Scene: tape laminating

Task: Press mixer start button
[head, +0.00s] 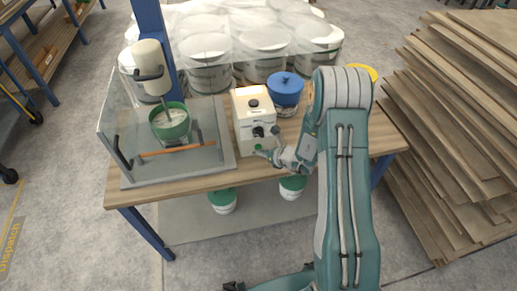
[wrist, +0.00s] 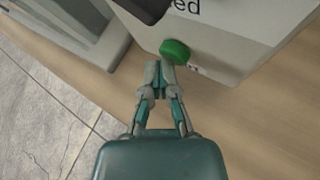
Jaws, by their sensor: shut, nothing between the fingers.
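The mixer control box (head: 253,122) is a white box with black knobs, standing near the middle of the wooden table. A round green button (wrist: 175,51) sits low on its front face in the wrist view. It shows small in the head view (head: 258,147). My gripper (wrist: 161,68) is shut and empty, its fingertips just in front of and slightly below the green button. I cannot tell whether they touch it. In the head view my gripper (head: 270,153) reaches the box front from the right. The mixer (head: 151,66) stands left, over a green bowl (head: 170,123).
A clear guard (head: 115,120) surrounds the mixer tray left of the box. A blue-lidded container (head: 285,90) stands right behind the box. Wrapped buckets (head: 207,60) are behind the table. Stacked boards (head: 450,130) are at the right. The table edge in front is clear.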

